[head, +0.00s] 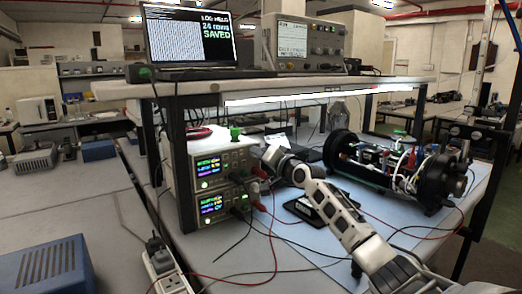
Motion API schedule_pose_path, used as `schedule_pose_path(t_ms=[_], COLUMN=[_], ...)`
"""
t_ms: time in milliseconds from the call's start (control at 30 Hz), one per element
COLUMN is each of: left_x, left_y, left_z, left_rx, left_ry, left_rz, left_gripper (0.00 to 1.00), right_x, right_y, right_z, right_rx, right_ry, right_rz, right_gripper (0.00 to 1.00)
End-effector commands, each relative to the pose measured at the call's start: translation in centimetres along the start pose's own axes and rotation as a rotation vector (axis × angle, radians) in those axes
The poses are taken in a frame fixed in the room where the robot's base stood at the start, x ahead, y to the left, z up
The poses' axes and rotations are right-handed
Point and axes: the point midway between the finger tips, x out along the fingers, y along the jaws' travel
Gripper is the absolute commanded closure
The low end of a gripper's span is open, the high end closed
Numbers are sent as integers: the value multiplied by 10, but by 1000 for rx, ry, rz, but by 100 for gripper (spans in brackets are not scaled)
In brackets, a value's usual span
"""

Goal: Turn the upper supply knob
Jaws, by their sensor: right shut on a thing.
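Two stacked power supplies stand on the blue-grey bench under the shelf. The upper supply (210,166) has a lit display with coloured digits. The lower supply (212,205) also has a lit display. My right gripper (268,158) reaches in from the lower right and is shut at the right end of the upper supply's front, where its knob is. The fingers hide the knob, so its angle cannot be told. My left gripper is not in view.
An open black cylinder (386,168) with exposed wiring lies on the bench to the right. Red and black leads hang from the supplies across the bench. A shelf (300,87) overhead carries a laptop (190,35) and a bench instrument (306,42). A power strip (168,272) is in front.

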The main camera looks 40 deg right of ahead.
Motion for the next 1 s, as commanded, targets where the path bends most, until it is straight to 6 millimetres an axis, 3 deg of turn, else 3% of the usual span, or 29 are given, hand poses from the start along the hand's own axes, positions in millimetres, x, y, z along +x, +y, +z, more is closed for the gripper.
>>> schedule_pose_path(t_ms=[500, 1000], left_x=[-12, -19], left_y=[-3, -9], left_z=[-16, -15], left_rx=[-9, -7], left_ry=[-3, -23], left_rz=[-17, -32], left_gripper=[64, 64], right_x=[0, 0], right_y=[-2, 0], right_z=[-2, -1], right_rx=[498, 926], right_ry=[1, 2], right_rz=[-1, -1], right_gripper=[98, 98])
